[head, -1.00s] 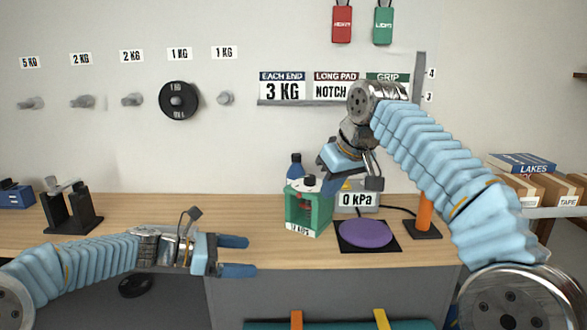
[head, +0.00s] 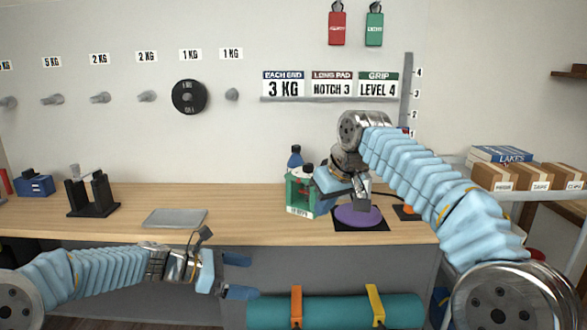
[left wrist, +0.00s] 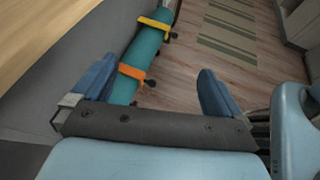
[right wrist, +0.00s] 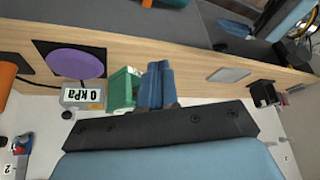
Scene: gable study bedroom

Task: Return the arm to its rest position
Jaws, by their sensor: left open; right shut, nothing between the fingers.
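My left gripper (head: 238,276) is at the lower left in the head view, in front of the desk's front edge. Its blue fingers stand apart and hold nothing; in the left wrist view the gripper (left wrist: 150,85) shows floor and a teal roll between the fingers. My right arm reaches in from the right over the desk. Its gripper is raised by the green box (head: 300,193), and its fingertips are hard to make out in the head view. In the right wrist view the right gripper (right wrist: 159,70) has its fingers together and empty, next to the green box.
On the desk (head: 270,228) are a purple disc (head: 358,216) on a black mat, a grey plate (head: 175,218) and a black stand (head: 90,197). A shelf with boxes (head: 540,177) stands at right.

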